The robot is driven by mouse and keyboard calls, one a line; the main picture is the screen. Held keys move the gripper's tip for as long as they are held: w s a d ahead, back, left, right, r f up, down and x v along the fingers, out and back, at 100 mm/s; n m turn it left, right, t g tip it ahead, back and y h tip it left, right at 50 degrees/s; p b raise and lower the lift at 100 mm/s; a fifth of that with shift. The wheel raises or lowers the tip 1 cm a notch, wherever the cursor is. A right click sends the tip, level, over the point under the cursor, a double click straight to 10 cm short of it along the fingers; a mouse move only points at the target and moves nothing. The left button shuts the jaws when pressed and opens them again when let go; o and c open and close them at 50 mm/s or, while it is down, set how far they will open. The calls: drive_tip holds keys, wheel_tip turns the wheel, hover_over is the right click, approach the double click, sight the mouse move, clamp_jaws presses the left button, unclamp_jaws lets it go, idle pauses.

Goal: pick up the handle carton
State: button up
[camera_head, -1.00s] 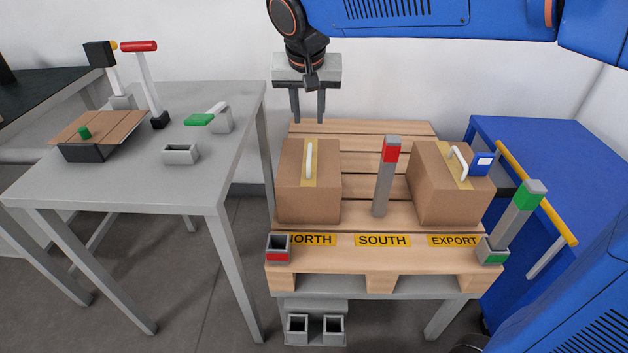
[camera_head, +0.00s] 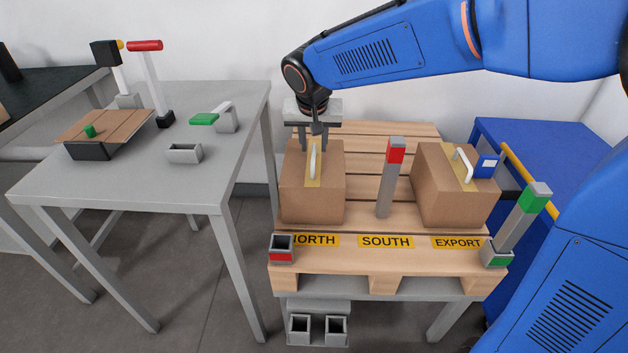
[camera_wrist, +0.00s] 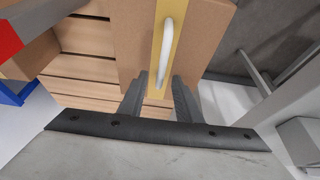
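A brown carton (camera_head: 312,195) with a yellow tape strip and a white handle (camera_head: 313,163) stands on the pallet behind the NORTH label. The carton (camera_wrist: 205,40) and its handle (camera_wrist: 166,42) also show in the wrist view. My gripper (camera_head: 313,148) points down over the carton's far part, close to its top. Its fingers (camera_wrist: 160,90) are apart with nothing held, and the handle's near end lines up with the gap between them. I cannot tell whether the fingertips reach below the handle's top.
A grey post with a red band (camera_head: 391,175) stands between the cartons. A green-banded post (camera_head: 524,215) leans at the pallet's right corner. A grey table (camera_head: 130,185) with a box and levers is at left. The SOUTH spot (camera_head: 385,241) has no carton.

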drive_tip(key=x, duration=0.2)
drive_tip(key=shift+w+f, duration=0.1)
drive_tip(key=shift+f, duration=0.3)
clamp_jaws()
drive_tip(key=shift+r, duration=0.1)
idle(1.0)
